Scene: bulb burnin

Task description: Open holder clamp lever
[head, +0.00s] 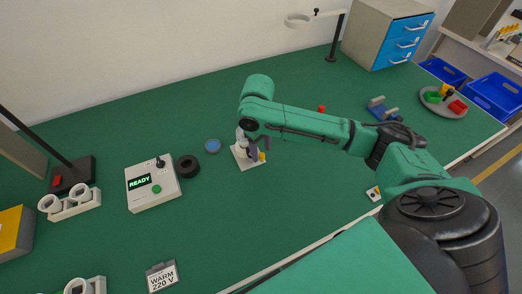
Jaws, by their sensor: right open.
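The holder (242,161) is a small white plate on the green bench with a fixture on it, near the middle of the head view. A small yellow part (262,157), which looks like its clamp lever, shows at its right side. My right gripper (254,151) is open, pointing down right over the holder, and hides most of the fixture. I cannot tell whether its fingers touch the lever, nor how the lever stands. My left gripper is not in view.
A white control box (151,198) with a lit READY display stands left of the holder, beside a black ring (187,165) and a blue disc (213,146). A "WARM 220 V" card (162,277) lies in front. A red knob (321,108) is behind my right forearm.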

